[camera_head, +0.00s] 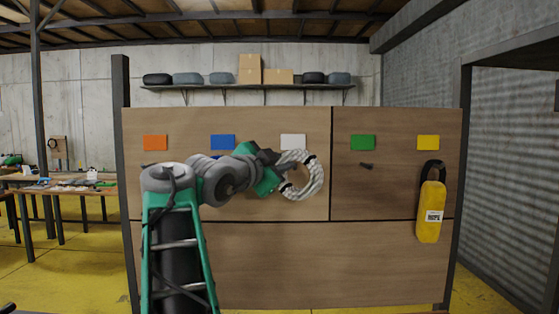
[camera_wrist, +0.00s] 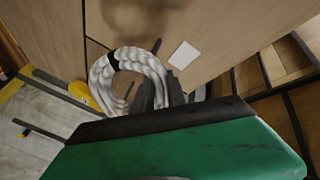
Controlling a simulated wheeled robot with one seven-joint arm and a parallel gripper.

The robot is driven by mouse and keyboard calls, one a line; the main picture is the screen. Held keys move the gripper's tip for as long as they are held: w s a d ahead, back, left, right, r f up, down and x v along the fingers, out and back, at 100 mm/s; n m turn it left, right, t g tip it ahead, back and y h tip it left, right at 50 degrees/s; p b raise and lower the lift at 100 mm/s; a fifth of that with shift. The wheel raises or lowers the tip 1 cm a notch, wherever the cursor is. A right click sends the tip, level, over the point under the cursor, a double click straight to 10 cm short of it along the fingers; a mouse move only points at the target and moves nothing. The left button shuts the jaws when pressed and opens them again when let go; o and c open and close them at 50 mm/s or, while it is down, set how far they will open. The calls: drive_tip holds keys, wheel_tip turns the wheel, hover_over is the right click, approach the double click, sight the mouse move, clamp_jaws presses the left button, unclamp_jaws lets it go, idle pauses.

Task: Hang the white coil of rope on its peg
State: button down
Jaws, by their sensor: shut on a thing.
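The white coil of rope (camera_head: 314,176) is a ring with dark bands, held in front of the wooden board, below the white label (camera_head: 293,141). My gripper (camera_head: 284,168) is shut on the coil's left side in the head view. The coil (camera_wrist: 98,75) also shows in the wrist view, with a gripper finger (camera_wrist: 162,92) against its right side and the white label (camera_wrist: 184,55) beyond. The peg under the white label cannot be made out; the coil and gripper cover that area. I cannot tell whether the coil touches the board.
The board also bears orange (camera_head: 155,142), blue (camera_head: 222,142), green (camera_head: 362,142) and yellow (camera_head: 428,142) labels. A bare dark peg (camera_head: 366,166) is under the green one. A yellow rope bag (camera_head: 431,212) hangs under the yellow one. A shelf (camera_head: 250,87) runs above.

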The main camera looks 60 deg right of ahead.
drive_tip(key=w+d+f+p, duration=0.2)
drive_tip(key=w+d+p, duration=0.2)
drive_tip(key=d, duration=0.3)
drive_tip(key=shift+d, duration=0.25)
idle(0.6)
drive_tip(key=shift+f, duration=0.35)
drive_tip(key=c, duration=1.6)
unclamp_jaws()
drive_tip(key=shift+w+f, duration=0.1)
drive_tip(key=shift+o, duration=1.6)
drive_tip(key=a+r+b, duration=0.1)
drive_tip(key=a+b, duration=0.1)
drive_tip(key=a, duration=0.6)
drive_tip(key=shift+w+r, duration=0.15)
drive_tip(key=shift+r, duration=0.1)
